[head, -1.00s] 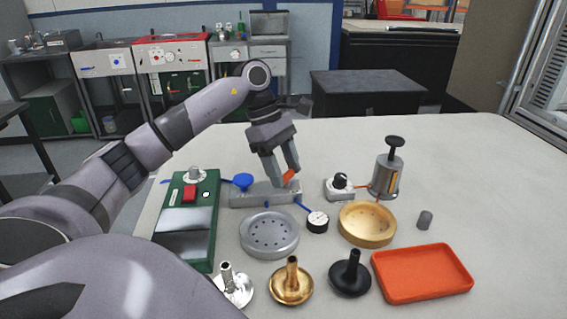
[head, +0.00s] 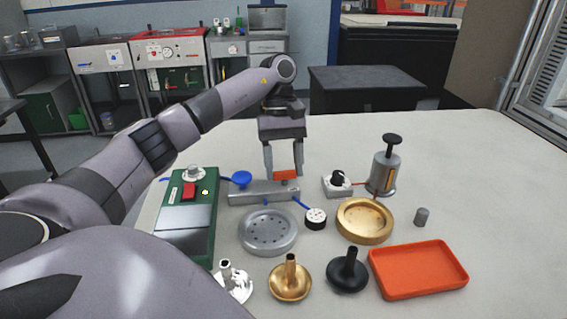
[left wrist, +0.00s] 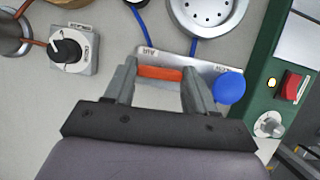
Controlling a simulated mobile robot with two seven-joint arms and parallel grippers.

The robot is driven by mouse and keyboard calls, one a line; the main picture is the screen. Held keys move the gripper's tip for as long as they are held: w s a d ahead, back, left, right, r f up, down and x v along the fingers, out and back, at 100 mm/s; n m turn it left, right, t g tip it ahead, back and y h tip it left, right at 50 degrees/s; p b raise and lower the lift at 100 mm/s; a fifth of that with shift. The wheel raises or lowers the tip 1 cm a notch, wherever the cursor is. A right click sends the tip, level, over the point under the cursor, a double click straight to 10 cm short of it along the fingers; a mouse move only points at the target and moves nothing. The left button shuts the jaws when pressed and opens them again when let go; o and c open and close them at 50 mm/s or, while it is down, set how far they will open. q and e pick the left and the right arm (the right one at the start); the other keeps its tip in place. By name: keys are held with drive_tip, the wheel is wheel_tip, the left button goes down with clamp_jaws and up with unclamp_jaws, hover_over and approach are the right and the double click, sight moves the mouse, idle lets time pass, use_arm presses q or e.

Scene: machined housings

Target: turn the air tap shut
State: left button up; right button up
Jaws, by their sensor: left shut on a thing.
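The air tap's orange handle (head: 286,174) sits on a grey metal block (head: 245,195). In the left wrist view the handle (left wrist: 160,73) lies beside the "AIR" label, roughly along the block's length. My left gripper (head: 283,175) is shut on this handle, with one finger at each end of it, and it points down from above. A round blue tap (head: 242,179) is on the same block to the left in the head view; it also shows in the left wrist view (left wrist: 229,87). My right gripper is not in view.
A green control box (head: 190,215) stands left of the block. A silver perforated dish (head: 268,232), a gauge (head: 315,218) and a gold dish (head: 365,220) are in front. A black-knobbed unit (head: 338,184) and a metal cylinder (head: 384,172) stand to the right.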

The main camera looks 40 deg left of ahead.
use_arm(q)
drive_tip(key=shift+m, duration=0.4)
drive_tip(key=o, duration=1)
drive_tip(key=shift+o, duration=0.2)
drive_tip(key=shift+r, duration=0.1)
drive_tip(key=p+v, duration=0.2)
drive_tip(key=v, duration=0.5)
drive_tip(key=shift+d, duration=0.1)
